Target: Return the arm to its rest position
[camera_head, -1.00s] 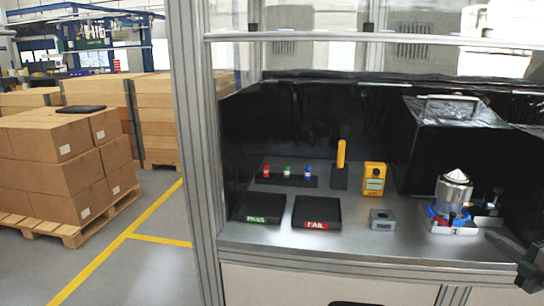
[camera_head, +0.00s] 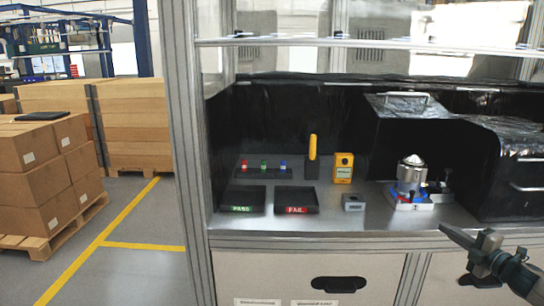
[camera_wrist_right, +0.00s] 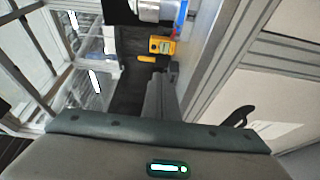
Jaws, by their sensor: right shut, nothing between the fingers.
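My right gripper (camera_head: 458,237) is in front of the bench's front edge at the lower right of the head view, pointing left. Its fingers are shut with nothing held. In the right wrist view the shut fingers (camera_wrist_right: 160,102) point up the picture, with the bench beyond. My left gripper is in neither view. A metal housing with a cone-shaped top (camera_head: 411,170) stands upright in a blue and white fixture (camera_head: 408,200) on the bench, apart from the gripper.
On the bench (camera_head: 330,222) are a PASS tray (camera_head: 243,197), a FAIL tray (camera_head: 296,198), a yellow gauge (camera_head: 342,168), a small grey block (camera_head: 353,203) and a yellow-handled tool (camera_head: 312,147). Black covered boxes (camera_head: 412,135) stand behind. Cartons on pallets (camera_head: 40,180) are left; the floor between is clear.

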